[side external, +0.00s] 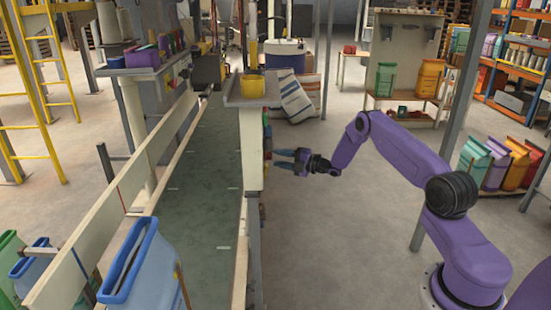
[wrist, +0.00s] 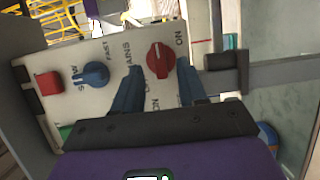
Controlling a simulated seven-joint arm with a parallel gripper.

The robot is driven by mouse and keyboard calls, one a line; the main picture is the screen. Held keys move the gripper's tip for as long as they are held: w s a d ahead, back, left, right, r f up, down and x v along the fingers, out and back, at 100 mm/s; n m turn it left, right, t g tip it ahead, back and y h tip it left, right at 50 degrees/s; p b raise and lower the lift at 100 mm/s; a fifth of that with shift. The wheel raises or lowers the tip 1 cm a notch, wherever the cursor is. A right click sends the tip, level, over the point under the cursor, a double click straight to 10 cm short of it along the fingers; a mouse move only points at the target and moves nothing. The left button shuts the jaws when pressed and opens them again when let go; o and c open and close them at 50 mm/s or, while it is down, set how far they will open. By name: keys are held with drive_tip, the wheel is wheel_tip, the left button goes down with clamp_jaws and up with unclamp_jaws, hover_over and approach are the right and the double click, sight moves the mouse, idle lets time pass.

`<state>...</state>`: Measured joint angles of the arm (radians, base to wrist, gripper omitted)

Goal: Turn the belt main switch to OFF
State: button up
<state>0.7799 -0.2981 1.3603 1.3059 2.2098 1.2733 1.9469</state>
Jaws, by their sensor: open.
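The control panel (wrist: 110,65) is a pale plate seen tilted in the wrist view. On it is a red rotary switch (wrist: 160,60), with ON printed to its upper right and partly covered lettering around it. I cannot make out an OFF mark or which way the knob points. My gripper (wrist: 159,66) is open, its two blue fingers on either side of the red switch. Whether they touch it I cannot tell. In the side external view my gripper (side external: 288,163) points left at the panel's post, and the panel face is mostly turned away.
Beside the red switch are a blue SLOW–FAST knob (wrist: 96,74) and a red button (wrist: 43,82). A grey bar with a dark clamp (wrist: 227,72) runs close on the right. The green belt (side external: 200,190) lies beyond the post. The floor around my arm is clear.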

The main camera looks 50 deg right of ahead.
drive_tip(key=shift+x, duration=1.2)
clamp_jaws()
drive_tip(key=n+y, duration=0.1)
drive_tip(key=n, duration=0.3)
drive_tip(key=n+t+y, duration=0.1)
drive_tip(key=n+y, duration=0.1)
drive_tip(key=n, duration=0.2)
drive_tip(key=n+y, duration=0.1)
drive_tip(key=n, duration=0.3)
drive_tip(key=shift+w+d+f+n+t+y, duration=0.1)
drive_tip(key=shift+d+f+n+t+y, duration=0.1)
drive_tip(key=shift+f+n+t+y, duration=0.15)
drive_tip(key=shift+n, duration=0.55)
